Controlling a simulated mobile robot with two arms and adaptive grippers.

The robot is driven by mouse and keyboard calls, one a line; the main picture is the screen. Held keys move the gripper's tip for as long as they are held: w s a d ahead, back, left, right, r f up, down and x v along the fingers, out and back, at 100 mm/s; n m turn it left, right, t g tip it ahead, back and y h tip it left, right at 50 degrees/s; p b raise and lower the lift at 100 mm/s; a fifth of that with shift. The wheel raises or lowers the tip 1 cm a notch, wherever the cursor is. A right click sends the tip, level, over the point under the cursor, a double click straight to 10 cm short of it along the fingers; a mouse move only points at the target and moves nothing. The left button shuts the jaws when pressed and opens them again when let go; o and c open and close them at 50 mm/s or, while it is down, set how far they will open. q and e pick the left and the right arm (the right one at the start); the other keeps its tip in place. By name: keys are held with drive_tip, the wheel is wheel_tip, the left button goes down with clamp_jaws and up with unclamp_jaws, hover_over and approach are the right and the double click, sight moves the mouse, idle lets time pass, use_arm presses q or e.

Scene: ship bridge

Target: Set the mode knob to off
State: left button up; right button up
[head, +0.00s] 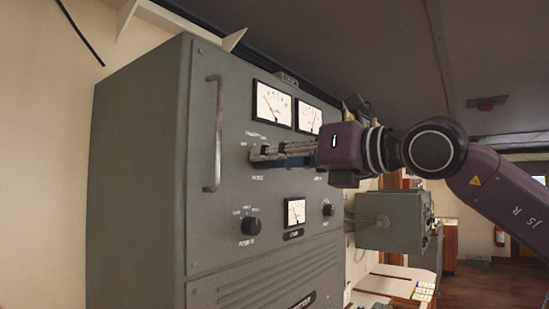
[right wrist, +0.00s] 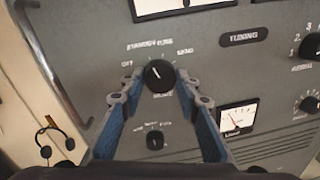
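The mode knob (right wrist: 159,74) is a round black knob with a white pointer line on the grey panel. Labels around it read OFF at the left, STANDBY and TUNE above, and SEND at the right. Its pointer is tilted up and slightly left, around STANDBY. My right gripper (right wrist: 159,88) is open, with one finger on each side of the knob; I cannot tell if they touch it. In the head view my right gripper (head: 260,153) reaches in from the right to the panel and hides the knob. My left gripper is not in view.
The grey cabinet (head: 140,160) has a vertical handle (head: 215,135) left of the knob and meters (head: 272,104) above. A lower knob (head: 250,226), a small meter (head: 295,212) and another knob (head: 328,210) sit below. A headset (right wrist: 55,140) hangs at the left.

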drive_tip(key=c, duration=0.5)
drive_tip(key=n+b, duration=0.2)
drive_tip(key=shift+f+n, duration=0.3)
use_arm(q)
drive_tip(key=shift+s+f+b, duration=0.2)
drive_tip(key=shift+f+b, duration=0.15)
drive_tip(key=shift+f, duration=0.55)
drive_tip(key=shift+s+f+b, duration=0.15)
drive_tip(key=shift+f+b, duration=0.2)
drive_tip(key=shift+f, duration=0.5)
use_arm(e)
drive_tip(key=shift+r+n+y, duration=0.1)
drive_tip(key=shift+n+y, duration=0.2)
drive_tip(key=shift+n, duration=2.4)
drive_tip(key=o, duration=1.2)
drive_tip(key=shift+c, duration=0.2)
